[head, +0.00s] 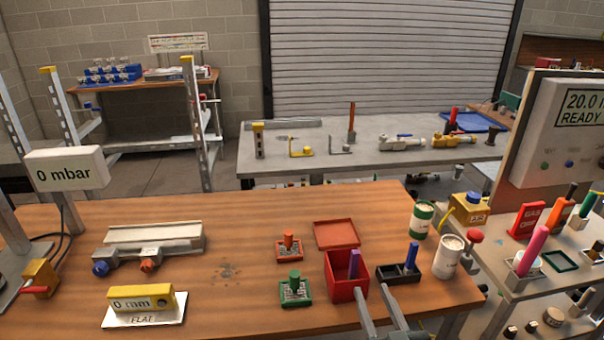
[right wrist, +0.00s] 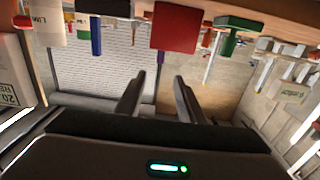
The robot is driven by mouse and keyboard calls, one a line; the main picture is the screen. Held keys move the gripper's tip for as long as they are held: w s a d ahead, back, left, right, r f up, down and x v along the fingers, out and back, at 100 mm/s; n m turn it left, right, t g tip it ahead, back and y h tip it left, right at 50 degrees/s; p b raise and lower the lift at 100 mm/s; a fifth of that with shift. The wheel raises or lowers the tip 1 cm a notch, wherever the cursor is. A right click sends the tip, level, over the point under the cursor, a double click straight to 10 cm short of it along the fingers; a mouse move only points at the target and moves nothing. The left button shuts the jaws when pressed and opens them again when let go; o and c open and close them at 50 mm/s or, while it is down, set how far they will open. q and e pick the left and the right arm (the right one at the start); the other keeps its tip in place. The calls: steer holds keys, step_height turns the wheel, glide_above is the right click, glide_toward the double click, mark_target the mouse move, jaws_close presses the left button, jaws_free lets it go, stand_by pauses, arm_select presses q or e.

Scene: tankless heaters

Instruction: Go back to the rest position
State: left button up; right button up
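My right gripper (head: 375,291) is at the front edge of the wooden bench, just in front of the red box (head: 344,289). In the right wrist view its two fingers (right wrist: 157,90) stand apart with nothing between them. The red box also shows there (right wrist: 176,27), beyond the fingertips. I cannot tell if a finger touches the box. My left gripper is not in view.
A purple stick (head: 354,263) stands in the red box. A black holder (head: 397,273) with a blue stick, a white can (head: 448,257) and a green-banded can (head: 422,219) stand to the right. The wooden bench (head: 235,235) has bare room in its middle.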

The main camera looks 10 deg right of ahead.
steer(key=s+f+g, duration=0.7)
steer(key=s+f, duration=0.2)
steer(key=f, duration=0.5)
steer(key=s+d+f+n+g, duration=0.15)
steer(key=s+f+g, duration=0.3)
steer(key=s, duration=0.45)
steer(key=s+d+f+g, duration=0.25)
steer(key=s+f, duration=0.25)
steer(key=s, duration=0.3)
step_height(320, 180, down, 24)
steer(key=s+a+g+p, duration=0.1)
steer(key=s+g+p, duration=0.1)
steer(key=p, duration=0.2)
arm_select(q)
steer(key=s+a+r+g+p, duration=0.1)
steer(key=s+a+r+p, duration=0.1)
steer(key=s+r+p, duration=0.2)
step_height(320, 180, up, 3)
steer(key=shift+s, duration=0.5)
arm_select(e)
steer(key=s+d+f, duration=0.1)
steer(key=s+f, duration=0.5)
steer(key=s, duration=0.3)
steer(key=s+d+f+g, duration=0.1)
steer(key=s+d+f, duration=0.1)
steer(key=s+f, duration=0.5)
steer(key=shift+s+f+h, duration=0.2)
steer(key=shift+s+h, duration=0.1)
steer(key=shift+s, duration=0.55)
